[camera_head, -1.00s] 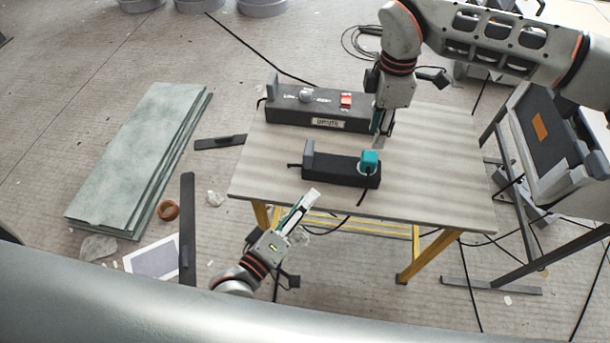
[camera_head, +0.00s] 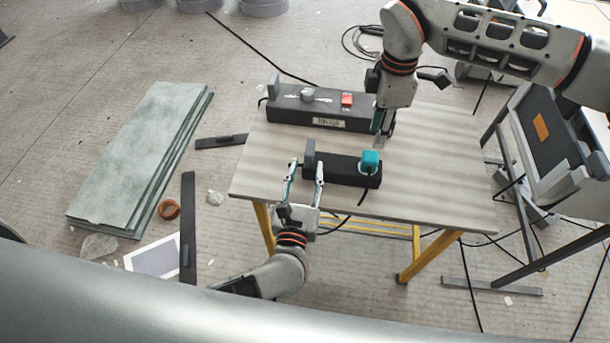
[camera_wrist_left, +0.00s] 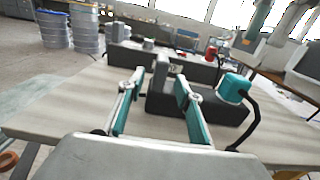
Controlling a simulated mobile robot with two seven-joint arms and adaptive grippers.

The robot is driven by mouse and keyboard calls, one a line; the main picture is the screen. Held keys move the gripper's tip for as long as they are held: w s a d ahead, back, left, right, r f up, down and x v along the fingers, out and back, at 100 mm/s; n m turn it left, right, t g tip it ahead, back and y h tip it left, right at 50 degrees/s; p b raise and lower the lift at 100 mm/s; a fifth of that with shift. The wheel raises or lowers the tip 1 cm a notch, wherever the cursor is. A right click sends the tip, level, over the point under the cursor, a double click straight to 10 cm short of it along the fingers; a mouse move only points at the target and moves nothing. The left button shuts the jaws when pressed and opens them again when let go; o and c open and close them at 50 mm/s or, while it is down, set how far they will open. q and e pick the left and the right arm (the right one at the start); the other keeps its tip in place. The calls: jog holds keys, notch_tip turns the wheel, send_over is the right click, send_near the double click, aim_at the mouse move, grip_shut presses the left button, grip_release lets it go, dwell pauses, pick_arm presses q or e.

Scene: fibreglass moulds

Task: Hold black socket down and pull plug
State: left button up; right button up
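The black socket (camera_head: 345,172) is a long dark block near the table's front edge, with an upright grey plate (camera_head: 309,152) at its left end. The teal plug (camera_head: 371,158) sits in its right end; its dark cable shows in the left wrist view, where the plug (camera_wrist_left: 234,88) is at the right. My left gripper (camera_head: 304,168) is open, its fingers apart at the socket's left end, one on each side of the plate; contact is unclear. My right gripper (camera_head: 383,128) points down behind the plug, beside the rear box; its finger gap is hard to see.
The table's right side is clear. Greenish boards (camera_head: 140,155) lie on the floor at left. A grey machine (camera_head: 560,140) stands at right.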

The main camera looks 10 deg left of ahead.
aim_at(310, 153)
pick_arm(q)
jog(key=shift+w, duration=3)
